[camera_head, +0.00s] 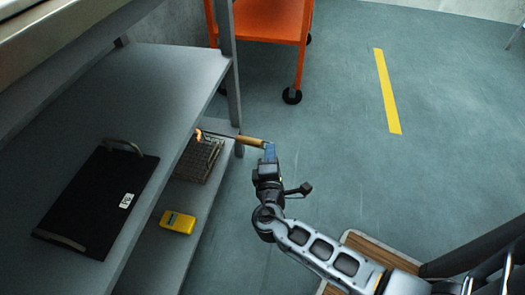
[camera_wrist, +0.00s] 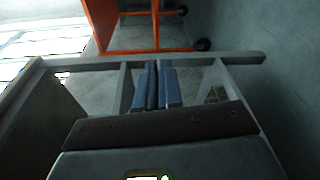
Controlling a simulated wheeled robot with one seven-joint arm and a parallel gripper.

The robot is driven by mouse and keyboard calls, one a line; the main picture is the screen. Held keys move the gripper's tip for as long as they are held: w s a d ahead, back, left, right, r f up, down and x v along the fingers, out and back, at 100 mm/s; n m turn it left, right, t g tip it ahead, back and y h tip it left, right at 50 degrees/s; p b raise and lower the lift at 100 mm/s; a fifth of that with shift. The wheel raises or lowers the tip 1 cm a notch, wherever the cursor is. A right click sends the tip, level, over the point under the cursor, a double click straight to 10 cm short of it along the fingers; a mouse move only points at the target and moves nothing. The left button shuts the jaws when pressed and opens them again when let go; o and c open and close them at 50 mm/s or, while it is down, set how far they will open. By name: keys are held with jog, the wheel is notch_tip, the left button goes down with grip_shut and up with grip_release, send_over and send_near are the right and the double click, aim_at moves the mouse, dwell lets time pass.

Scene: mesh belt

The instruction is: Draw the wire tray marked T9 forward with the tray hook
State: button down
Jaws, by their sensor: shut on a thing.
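My gripper (camera_head: 269,151) is shut on the wooden handle of the tray hook (camera_head: 240,138), at the handle's right end. The hook's thin metal rod points left, over the lower shelf. Its tip is near a small orange piece (camera_head: 198,133) at the back of a wire tray (camera_head: 197,162); I cannot tell whether they touch. The wire tray lies on the lower shelf, partly under the upper shelf's edge. No T9 mark is legible. In the wrist view my blue fingers (camera_wrist: 157,88) are close together, and the hook cannot be made out.
A black tray (camera_head: 80,215) with handles and a white label lies on the upper shelf (camera_head: 165,75). A yellow device (camera_head: 178,222) lies on the lower shelf (camera_head: 158,255), nearer than the wire tray. An orange cart (camera_head: 268,22) stands behind. The floor at right is open around a yellow stripe (camera_head: 387,92).

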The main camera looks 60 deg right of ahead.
jog(key=s+d, duration=0.2)
jog(key=s, duration=0.5)
jog(key=shift+s+d, duration=0.25)
jog(key=shift+d, duration=0.1)
jog(key=shift+r, duration=0.1)
dwell(0.4)
